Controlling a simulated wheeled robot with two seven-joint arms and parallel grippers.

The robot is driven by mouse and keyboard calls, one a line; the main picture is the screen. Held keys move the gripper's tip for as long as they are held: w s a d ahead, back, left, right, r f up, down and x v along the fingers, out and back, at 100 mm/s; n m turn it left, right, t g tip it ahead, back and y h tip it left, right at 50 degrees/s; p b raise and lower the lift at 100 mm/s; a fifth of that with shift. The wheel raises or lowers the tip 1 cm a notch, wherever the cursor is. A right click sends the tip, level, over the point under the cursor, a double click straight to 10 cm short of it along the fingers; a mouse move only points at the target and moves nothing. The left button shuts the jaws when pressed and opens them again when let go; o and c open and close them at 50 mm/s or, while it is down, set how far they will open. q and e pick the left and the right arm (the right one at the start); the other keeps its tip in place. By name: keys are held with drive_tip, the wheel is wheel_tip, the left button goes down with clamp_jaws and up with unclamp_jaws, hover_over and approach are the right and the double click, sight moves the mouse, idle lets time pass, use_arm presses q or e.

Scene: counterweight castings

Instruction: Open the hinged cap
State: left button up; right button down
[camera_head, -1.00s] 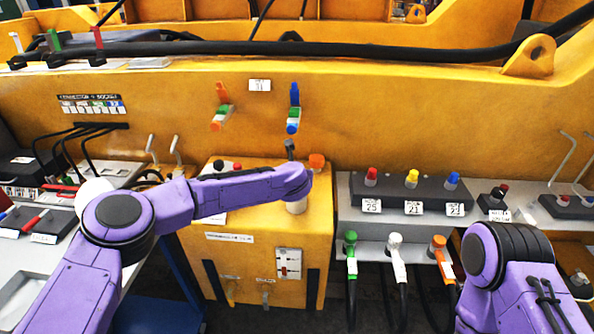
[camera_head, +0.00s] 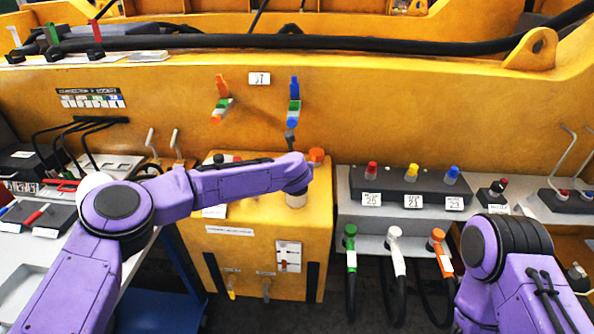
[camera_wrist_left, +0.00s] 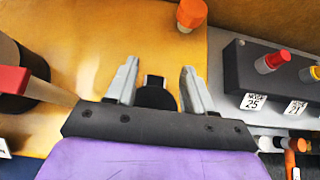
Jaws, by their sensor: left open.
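My left gripper (camera_wrist_left: 160,66) is open in the left wrist view, its two grey fingers apart above the yellow box (camera_wrist_left: 110,35). A dark rounded piece with a squared tip (camera_wrist_left: 155,92) shows between the fingers; I cannot tell whether it is the hinged cap or whether anything touches it. In the head view my left forearm crosses in front of the yellow box (camera_head: 225,260) and hides most of the gripper. An orange connector (camera_head: 221,100) and a blue connector (camera_head: 294,103) are on the yellow wall above. My right gripper is out of view.
An orange knob (camera_head: 316,155) stands on the box, right of the fingers. A dark block with red, yellow and blue buttons (camera_head: 390,183) lies to the right. Green, white and orange cable plugs (camera_head: 396,240) hang below it. A thick black hose runs along the top.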

use_arm(q)
drive_tip(key=b+v, duration=0.3)
drive_tip(key=v, duration=0.7)
drive_tip(key=shift+f, duration=0.1)
